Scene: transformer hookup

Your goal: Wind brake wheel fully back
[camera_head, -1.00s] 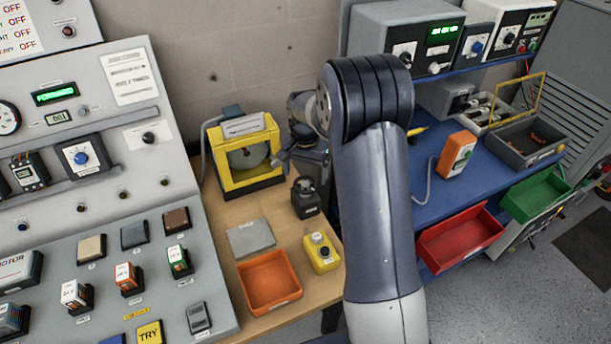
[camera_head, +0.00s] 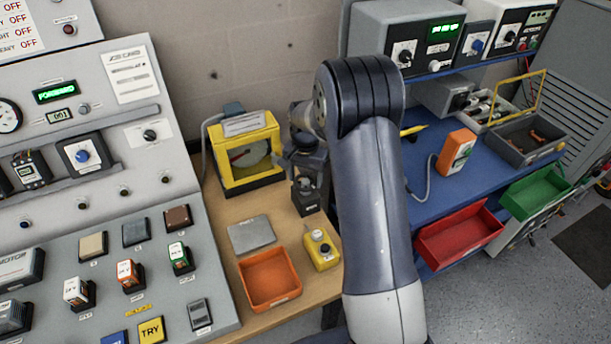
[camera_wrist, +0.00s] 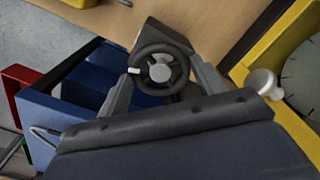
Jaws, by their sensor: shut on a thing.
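The brake wheel is a small black handwheel with a pale hub (camera_wrist: 160,72) on a dark block (camera_head: 307,205) on the wooden bench. A small white mark shows on the left of its rim in the wrist view. My gripper (camera_wrist: 163,78) comes down over the wheel, one finger on each side of the rim, and is shut on it. In the head view my gripper (camera_head: 305,172) stands upright above the block and hides most of the wheel.
A yellow-framed unit with a dial (camera_head: 247,152) stands close behind and left of my gripper. A grey plate (camera_head: 251,235), an orange tray (camera_head: 268,280) and a yellow button box (camera_head: 321,250) lie in front. A blue bench (camera_head: 425,205) with a red bin (camera_head: 460,236) is at right.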

